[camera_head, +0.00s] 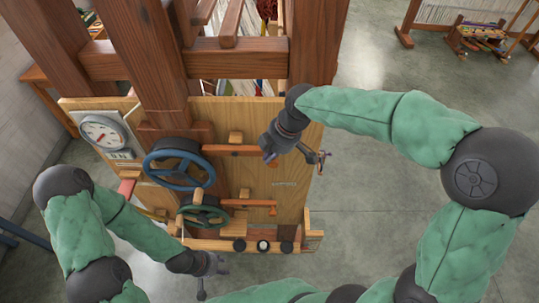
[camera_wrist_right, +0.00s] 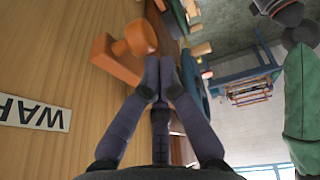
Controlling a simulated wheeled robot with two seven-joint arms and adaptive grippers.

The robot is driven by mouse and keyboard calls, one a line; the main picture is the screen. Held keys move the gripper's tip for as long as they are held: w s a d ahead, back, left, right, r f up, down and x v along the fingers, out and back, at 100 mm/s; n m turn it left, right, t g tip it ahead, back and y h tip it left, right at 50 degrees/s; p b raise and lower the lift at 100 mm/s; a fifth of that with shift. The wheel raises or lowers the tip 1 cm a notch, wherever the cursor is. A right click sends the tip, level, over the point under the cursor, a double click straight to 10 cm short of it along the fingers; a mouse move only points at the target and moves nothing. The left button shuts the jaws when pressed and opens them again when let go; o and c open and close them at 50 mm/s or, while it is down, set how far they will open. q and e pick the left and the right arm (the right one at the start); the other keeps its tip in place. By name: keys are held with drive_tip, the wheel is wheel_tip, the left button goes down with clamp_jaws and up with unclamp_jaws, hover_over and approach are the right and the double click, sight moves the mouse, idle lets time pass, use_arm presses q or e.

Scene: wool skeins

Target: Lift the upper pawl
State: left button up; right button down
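The upper pawl (camera_head: 237,149) is an orange-brown wooden lever running right from beside the blue handwheel (camera_head: 180,168). The lower pawl (camera_head: 248,202) runs alike beside the green handwheel (camera_head: 202,212). My right gripper (camera_head: 268,154) is at the upper pawl's right end and partly covers it. In the right wrist view its fingertips (camera_wrist_right: 160,72) are drawn together, close beside an orange lever end with a round knob (camera_wrist_right: 140,38); whether they touch is unclear. My left gripper (camera_head: 210,275) is low, in front of the panel's bottom shelf, with fingers spread and empty.
The pawls sit on a light wooden panel (camera_head: 300,200) on a dark timber frame (camera_head: 150,60). A dial gauge (camera_head: 102,132) is at its left. A label (camera_wrist_right: 35,113) is on the panel. Floor on the right (camera_head: 370,200) is clear.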

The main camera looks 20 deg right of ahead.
drive_tip(key=shift+s+d+f+t+y+b, duration=0.15)
drive_tip(key=shift+f+y+b, duration=0.45)
drive_tip(key=shift+b, duration=1.25)
drive_tip(key=shift+w+d+f+t+y+b, duration=0.1)
drive_tip(key=shift+d+f+t+y+b, duration=0.2)
drive_tip(key=shift+f+b, duration=1.05)
drive_tip(key=shift+s+d+f+t+y+b, duration=0.15)
drive_tip(key=shift+y+b, duration=0.35)
drive_tip(key=shift+b, duration=1.8)
drive_tip(key=shift+w+a+f+b, duration=0.1)
drive_tip(key=shift+f+b, duration=0.85)
drive_tip(key=shift+b, duration=0.75)
drive_tip(key=shift+a+r, duration=0.1)
drive_tip(key=shift+r, duration=0.35)
drive_tip(key=r, duration=0.1)
drive_tip(key=r+p, duration=0.2)
drive_tip(key=r, duration=0.1)
drive_tip(key=shift+s+d, duration=0.3)
drive_tip(key=shift+d, duration=0.05)
approach(274, 164)
drive_tip(key=shift+s+d+r, duration=0.2)
drive_tip(key=shift+s+d, duration=0.05)
drive_tip(key=shift+d, duration=0.35)
